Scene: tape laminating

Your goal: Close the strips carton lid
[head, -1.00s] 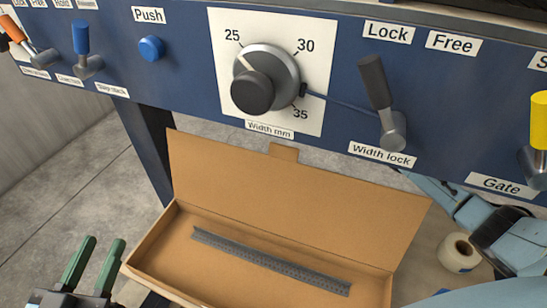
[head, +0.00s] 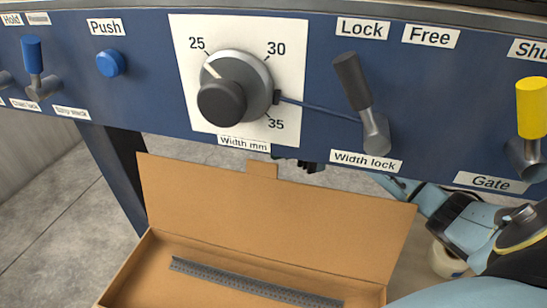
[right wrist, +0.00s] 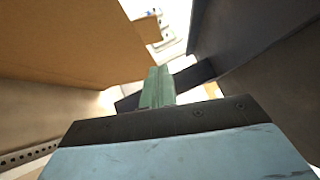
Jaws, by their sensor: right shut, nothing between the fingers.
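The strips carton (head: 128,272) stands below the machine panel with its lid (head: 270,215) up, leaning back, and a tab on its top edge. A dark grey perforated strip (head: 255,283) lies inside. In the head view my right arm reaches in from the right behind the lid; a dark bit of it shows above the lid's edge, and the fingers are hidden. In the right wrist view the green fingers (right wrist: 158,87) of my right gripper are shut and empty, beside the brown lid (right wrist: 70,40). My left gripper is out of view.
The blue machine panel (head: 200,145) overhangs close above the lid, with a width dial (head: 235,85), a width lock lever (head: 362,105) and a yellow gate lever (head: 531,115). A tape roll (head: 447,260) lies right of the carton, partly behind my arm.

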